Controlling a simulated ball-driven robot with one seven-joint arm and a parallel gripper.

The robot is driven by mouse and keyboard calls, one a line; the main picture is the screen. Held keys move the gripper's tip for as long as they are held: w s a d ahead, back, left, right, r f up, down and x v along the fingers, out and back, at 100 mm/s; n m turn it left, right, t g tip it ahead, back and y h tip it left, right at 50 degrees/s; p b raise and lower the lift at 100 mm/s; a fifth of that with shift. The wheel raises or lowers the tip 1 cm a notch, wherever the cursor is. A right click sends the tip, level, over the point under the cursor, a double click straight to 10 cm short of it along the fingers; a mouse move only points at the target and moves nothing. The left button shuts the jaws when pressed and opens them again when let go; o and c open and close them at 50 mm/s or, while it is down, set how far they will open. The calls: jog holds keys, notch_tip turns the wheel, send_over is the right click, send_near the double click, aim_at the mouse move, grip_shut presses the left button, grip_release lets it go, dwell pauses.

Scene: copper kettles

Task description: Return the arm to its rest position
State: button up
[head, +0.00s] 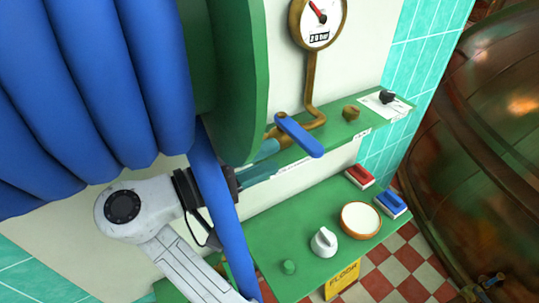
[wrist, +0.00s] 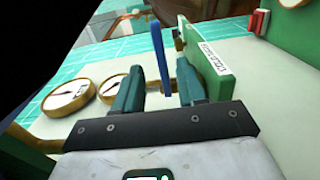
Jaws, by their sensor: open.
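My gripper (head: 268,155) is at the centre of the head view, with white arm links behind it and teal fingers pointing right toward the blue lever (head: 299,136). The lever sits on a brass pipe valve at the green shelf. In the wrist view my gripper (wrist: 160,78) is open, its two teal fingers well apart. The blue lever (wrist: 161,52) shows upright in the gap between them, apart from both fingers in the picture. How deep it lies between them I cannot tell. Nothing is held.
A large green reel with blue hose (head: 90,90) fills the upper left, its hose hanging across my arm. A brass gauge (head: 318,20) is above the lever. A copper kettle (head: 480,150) stands right.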

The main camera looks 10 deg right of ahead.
dwell(0.3)
jog(key=s+d+f+g+y+p, duration=0.2)
jog(key=s+d+f+y, duration=0.2)
jog(key=d+f, duration=0.6)
jog(key=s+d+f+g+y+p, duration=0.2)
jog(key=s+d+f+y, duration=0.25)
jog(key=d+f, duration=0.55)
jog(key=s+f+m+y+p, duration=0.1)
jog(key=s+f+m+y, duration=0.1)
jog(key=s, duration=0.7)
jog(key=s+f+m+y+p, duration=0.1)
jog(key=s+f+y, duration=0.3)
jog(key=s, duration=0.5)
jog(key=shift+s+d+f+m+g+y, duration=0.3)
jog(key=shift+s+d+f+m+y, duration=0.15)
jog(key=shift+y, duration=0.8)
jog(key=shift+r, duration=0.1)
